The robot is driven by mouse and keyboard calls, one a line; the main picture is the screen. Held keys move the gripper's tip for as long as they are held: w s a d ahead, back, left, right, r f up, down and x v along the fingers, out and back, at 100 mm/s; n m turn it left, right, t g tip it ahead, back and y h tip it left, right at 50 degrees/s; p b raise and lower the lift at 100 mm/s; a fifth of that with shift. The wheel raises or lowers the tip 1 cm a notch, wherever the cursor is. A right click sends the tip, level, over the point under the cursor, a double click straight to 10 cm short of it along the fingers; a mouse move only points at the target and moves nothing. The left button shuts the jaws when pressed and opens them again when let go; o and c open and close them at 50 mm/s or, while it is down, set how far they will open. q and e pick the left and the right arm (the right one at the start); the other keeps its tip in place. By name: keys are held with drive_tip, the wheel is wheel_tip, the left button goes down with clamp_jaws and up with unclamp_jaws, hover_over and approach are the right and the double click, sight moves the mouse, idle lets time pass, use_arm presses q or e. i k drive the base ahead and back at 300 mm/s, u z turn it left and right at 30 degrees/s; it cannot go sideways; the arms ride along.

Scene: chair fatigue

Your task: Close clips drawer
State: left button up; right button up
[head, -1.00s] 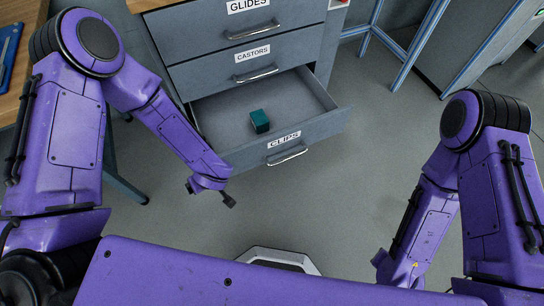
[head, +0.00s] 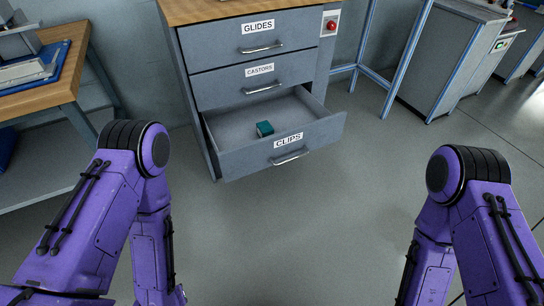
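The clips drawer (head: 240,163) is the lowest drawer of the grey cabinet and is pulled open. Its front carries a CLIPS label (head: 288,141) and a metal bar handle (head: 291,158). A small teal box (head: 265,129) sits inside it near the front. Both my arms hang low at the sides of the head view, apart from the drawer. My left gripper and my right gripper are out of sight below the frame.
The GLIDES drawer (head: 228,41) and the CASTORS drawer (head: 222,88) above are shut. A red button (head: 331,25) is on the cabinet's right. A wooden bench (head: 62,87) stands at left. The floor (head: 290,230) before the drawer is clear.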

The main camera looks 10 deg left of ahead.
sight(301, 125)
drive_tip(key=u, duration=0.2)
drive_tip(key=i, duration=1.25)
drive_tip(key=z, duration=0.15)
drive_tip(key=k, duration=0.65)
drive_tip(key=u, duration=0.35)
